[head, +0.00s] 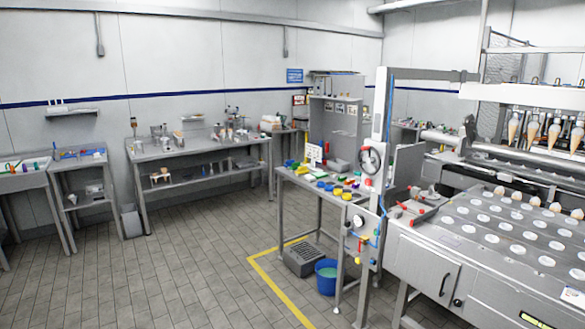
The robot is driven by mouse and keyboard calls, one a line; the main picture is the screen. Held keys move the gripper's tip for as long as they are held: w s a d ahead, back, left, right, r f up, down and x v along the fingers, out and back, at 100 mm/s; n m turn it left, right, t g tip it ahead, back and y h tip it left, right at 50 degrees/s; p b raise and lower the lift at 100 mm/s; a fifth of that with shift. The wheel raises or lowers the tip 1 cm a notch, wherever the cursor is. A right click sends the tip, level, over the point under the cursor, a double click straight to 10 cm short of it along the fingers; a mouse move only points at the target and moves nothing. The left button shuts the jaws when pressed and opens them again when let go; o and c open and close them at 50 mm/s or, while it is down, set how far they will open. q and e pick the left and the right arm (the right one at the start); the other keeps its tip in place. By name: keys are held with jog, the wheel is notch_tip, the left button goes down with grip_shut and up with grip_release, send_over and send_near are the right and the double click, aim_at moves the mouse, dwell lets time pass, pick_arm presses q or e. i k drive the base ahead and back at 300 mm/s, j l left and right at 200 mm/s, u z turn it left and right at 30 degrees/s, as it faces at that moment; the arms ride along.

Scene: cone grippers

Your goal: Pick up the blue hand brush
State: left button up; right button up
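I cannot pick out the blue hand brush for certain; the things on the tables are too small to tell. Small blue items (322,184) lie among yellow, green and red ones on the steel table (310,182) in the middle. A blue flat thing (68,154) lies on the small steel table (100,160) at the left. Neither of my grippers shows in the head view.
A machine (430,250) with rows of white discs fills the right. A blue bucket (326,278) and a grey crate (303,258) stand under the middle table. A long steel bench (195,148) lines the back wall. The tiled floor (175,275) in front is clear.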

aim_at(288, 163)
jog(key=i+j+u, duration=0.3)
jog(key=i, duration=0.95)
jog(key=i+j+u, duration=0.1)
jog(key=i+u, duration=0.2)
jog(key=i, duration=0.95)
jog(key=i+j+z, duration=0.1)
jog(key=i+z, duration=0.15)
jog(key=i, duration=0.3)
jog(key=i+j+z, duration=0.3)
jog(key=i, duration=0.2)
jog(key=i+j+z, duration=0.25)
jog(key=i, duration=0.25)
jog(key=i+j+z, duration=0.25)
jog(key=i, duration=0.25)
jog(key=j, duration=0.1)
